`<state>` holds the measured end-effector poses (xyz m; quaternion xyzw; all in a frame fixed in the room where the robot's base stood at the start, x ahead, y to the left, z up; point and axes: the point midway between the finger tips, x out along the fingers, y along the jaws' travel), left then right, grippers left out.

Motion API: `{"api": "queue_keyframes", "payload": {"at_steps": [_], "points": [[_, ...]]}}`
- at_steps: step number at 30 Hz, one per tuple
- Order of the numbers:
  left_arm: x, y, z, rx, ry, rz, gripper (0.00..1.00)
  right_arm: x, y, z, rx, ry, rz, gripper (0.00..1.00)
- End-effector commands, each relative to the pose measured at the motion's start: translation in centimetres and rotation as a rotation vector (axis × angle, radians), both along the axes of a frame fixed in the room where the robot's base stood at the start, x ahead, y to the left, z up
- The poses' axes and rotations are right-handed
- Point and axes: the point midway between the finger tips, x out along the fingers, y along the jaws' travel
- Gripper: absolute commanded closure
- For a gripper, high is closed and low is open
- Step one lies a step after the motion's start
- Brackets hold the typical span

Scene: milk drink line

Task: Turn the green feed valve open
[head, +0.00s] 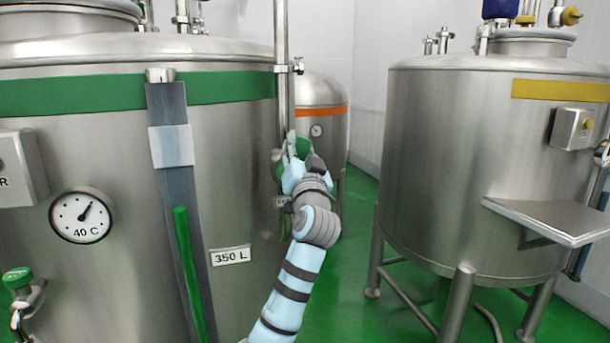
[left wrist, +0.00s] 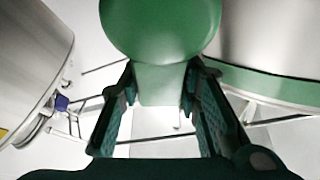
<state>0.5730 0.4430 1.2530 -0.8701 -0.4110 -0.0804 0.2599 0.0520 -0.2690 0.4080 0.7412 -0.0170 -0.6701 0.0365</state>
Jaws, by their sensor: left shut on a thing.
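The green feed valve's handle (head: 304,145) shows in part behind my left gripper, beside the vertical steel pipe on the green-banded tank. My left gripper (head: 291,158) is at this handle, with its fingers pointing up and away from me. In the left wrist view the green handle (left wrist: 160,30) is large, rounded and close. The fingers of my left gripper (left wrist: 160,100) stand on both sides of its lower part and are shut on it. The gripper hides much of the valve in the head view, so I cannot tell its turn angle. My right gripper is not in view.
The green-banded tank (head: 110,250) fills the left, with a 40 C dial (head: 82,215) and a 350 L label (head: 230,255). A yellow-banded tank (head: 450,160) with a side shelf (head: 555,217) stands right. Green floor (head: 352,265) is clear between them.

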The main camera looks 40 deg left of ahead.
Motion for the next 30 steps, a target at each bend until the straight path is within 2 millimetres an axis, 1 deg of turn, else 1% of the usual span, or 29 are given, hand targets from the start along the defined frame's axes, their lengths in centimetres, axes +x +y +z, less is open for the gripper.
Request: {"api": "queue_keyframes", "payload": {"at_steps": [1,3,6,12,19,30], "points": [[-0.2,0.1,-0.8,-0.023,-0.033,0.000,1.00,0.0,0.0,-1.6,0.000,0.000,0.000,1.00],[-0.4,0.3,-0.6,-0.058,-0.082,-0.001,1.00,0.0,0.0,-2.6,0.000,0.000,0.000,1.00],[-0.9,0.6,-0.4,-0.104,-0.147,0.002,1.00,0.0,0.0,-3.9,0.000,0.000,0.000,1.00],[-1.4,1.1,-0.1,-0.177,-0.249,0.002,1.00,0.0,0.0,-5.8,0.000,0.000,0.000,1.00],[-1.8,1.3,0.1,-0.225,-0.314,0.002,1.00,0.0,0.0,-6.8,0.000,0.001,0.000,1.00],[-1.9,1.4,0.2,-0.240,-0.335,0.002,1.00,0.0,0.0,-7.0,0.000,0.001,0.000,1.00]]}}
